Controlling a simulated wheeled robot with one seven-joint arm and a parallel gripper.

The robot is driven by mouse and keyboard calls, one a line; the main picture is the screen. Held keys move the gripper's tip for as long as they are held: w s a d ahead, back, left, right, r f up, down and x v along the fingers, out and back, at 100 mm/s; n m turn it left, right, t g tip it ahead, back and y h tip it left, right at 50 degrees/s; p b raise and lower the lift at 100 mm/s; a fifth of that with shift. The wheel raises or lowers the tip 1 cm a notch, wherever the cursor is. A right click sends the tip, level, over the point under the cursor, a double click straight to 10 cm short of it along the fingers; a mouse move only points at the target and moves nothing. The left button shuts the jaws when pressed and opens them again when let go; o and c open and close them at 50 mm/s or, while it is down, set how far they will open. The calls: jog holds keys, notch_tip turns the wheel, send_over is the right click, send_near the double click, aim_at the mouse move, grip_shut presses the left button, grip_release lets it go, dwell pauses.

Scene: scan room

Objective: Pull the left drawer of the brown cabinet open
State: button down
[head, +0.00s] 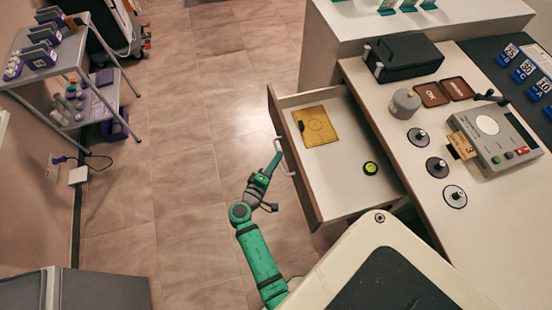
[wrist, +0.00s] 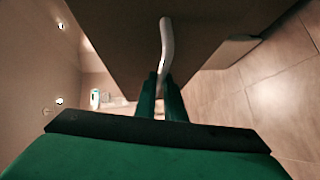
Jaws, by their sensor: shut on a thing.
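The drawer (head: 335,180) of the cabinet stands well open in the head view, pulled out to the left from under the white counter. Its front is brown and carries a pale curved handle (head: 284,152). My gripper (head: 276,165) is at that handle, at the end of my green arm. In the wrist view the two green fingers (wrist: 161,95) are closed on the lower end of the handle (wrist: 166,40). Most of the cabinet body is hidden under the counter.
The counter (head: 440,215) holds a black case (head: 403,57), a grey device (head: 493,138), a grey cylinder (head: 405,103) and several round knobs. A metal trolley (head: 75,50) with small bottles stands at the upper left. Tiled floor (head: 180,180) left of the drawer is clear.

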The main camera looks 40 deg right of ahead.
jog(key=shift+s, duration=0.1)
jog(key=c, duration=1.8)
grip_release()
jog(key=shift+c, duration=0.2)
jog(key=v, duration=1)
jog(key=shift+a, duration=0.35)
jog(key=shift+d, duration=0.1)
